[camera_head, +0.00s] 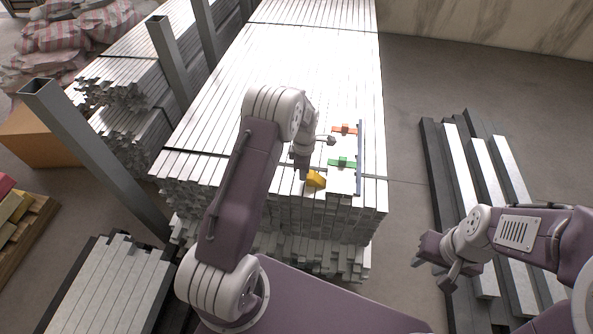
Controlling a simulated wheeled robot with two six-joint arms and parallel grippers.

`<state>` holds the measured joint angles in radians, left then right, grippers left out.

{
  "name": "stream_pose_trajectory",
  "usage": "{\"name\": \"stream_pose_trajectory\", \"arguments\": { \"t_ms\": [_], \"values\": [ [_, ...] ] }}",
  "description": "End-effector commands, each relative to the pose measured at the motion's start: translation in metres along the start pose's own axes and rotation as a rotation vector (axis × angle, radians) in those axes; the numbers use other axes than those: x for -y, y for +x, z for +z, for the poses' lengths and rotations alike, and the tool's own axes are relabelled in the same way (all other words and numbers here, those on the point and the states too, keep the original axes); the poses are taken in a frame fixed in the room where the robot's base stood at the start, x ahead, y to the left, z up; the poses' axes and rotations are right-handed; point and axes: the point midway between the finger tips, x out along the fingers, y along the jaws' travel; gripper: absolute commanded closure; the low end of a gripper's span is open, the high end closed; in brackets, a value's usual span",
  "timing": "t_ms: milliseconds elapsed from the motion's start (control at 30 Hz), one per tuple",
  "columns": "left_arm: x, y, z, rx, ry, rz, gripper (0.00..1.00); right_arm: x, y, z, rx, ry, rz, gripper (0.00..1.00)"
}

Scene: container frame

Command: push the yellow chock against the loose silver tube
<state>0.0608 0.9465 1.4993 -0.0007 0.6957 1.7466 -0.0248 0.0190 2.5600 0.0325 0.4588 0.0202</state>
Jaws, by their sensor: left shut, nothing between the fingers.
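The yellow chock (317,180) lies on top of the large stack of silver tubes, near its front edge. My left gripper (303,175) is shut and empty, pointing down just left of the chock. It looks very close to the chock, but I cannot tell whether they touch. A slim blue-grey tube (359,160) lies lengthwise on the stack, right of the chock with a gap between them. I cannot tell for sure that it is the loose one. My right gripper (431,268) is open and empty, low at the right, away from the stack.
A green chock (343,162) and an orange chock (345,129) lie farther back, left of the slim tube. Upright grey posts (95,150) stand along the stack's left side. More bars (480,180) lie on the floor at right.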

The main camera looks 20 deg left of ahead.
Motion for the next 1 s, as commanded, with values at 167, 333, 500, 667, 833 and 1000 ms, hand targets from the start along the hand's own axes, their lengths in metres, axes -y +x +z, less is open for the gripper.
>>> {"name": "stream_pose_trajectory", "arguments": {
  "t_ms": [167, 333, 500, 667, 833, 1000],
  "values": [
    [0.000, 0.001, 0.001, 0.001, 0.000, -0.001, 1.00, 0.000, 0.001, 0.000, 0.000, 0.000, 0.000, 0.64],
    [-0.001, -0.001, -0.010, 0.001, -0.001, -0.001, 1.00, 0.000, -0.004, 0.000, 0.000, 0.000, 0.000, 0.64],
    [-0.004, -0.020, -0.030, 0.002, 0.007, 0.006, 1.00, 0.000, -0.017, -0.002, 0.000, 0.000, 0.000, 0.64],
    [-0.003, -0.063, -0.030, 0.001, 0.008, 0.005, 1.00, 0.001, -0.025, -0.003, 0.000, 0.000, 0.000, 0.64],
    [-0.003, -0.092, -0.030, 0.001, 0.008, 0.003, 1.00, 0.001, -0.030, -0.003, 0.000, 0.000, 0.000, 0.64],
    [-0.002, -0.100, -0.030, 0.001, 0.008, 0.001, 1.00, 0.001, -0.031, -0.003, 0.000, 0.000, 0.000, 0.64]
  ]
}}
